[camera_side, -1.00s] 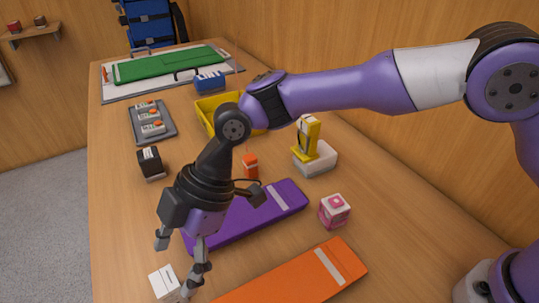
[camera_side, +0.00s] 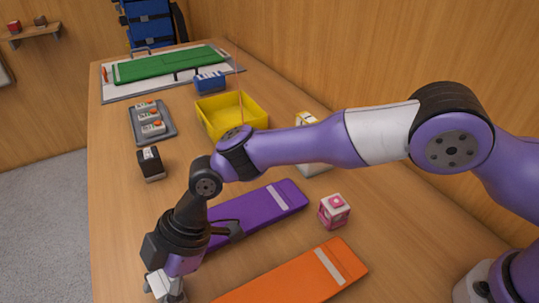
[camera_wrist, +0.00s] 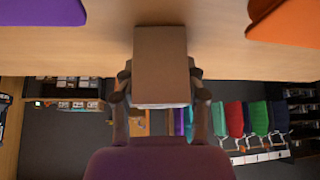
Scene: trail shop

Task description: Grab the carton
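The carton, a small pale box (camera_side: 157,282), is at the near left edge of the table in the side view, largely covered by my gripper (camera_side: 164,286). In the wrist view the carton (camera_wrist: 161,60) shows as a shaded tan box between my two fingers (camera_wrist: 161,88). One finger lies against each side of it, with no clear gap visible. I cannot tell whether the carton's underside touches the table.
A purple case (camera_side: 262,211) and an orange case (camera_side: 300,277) lie close to the right. A black box (camera_side: 150,162), a pink cube (camera_side: 334,211), a yellow bin (camera_side: 225,118) and a grey tray (camera_side: 148,133) stand farther off. The table's left edge is close to the gripper.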

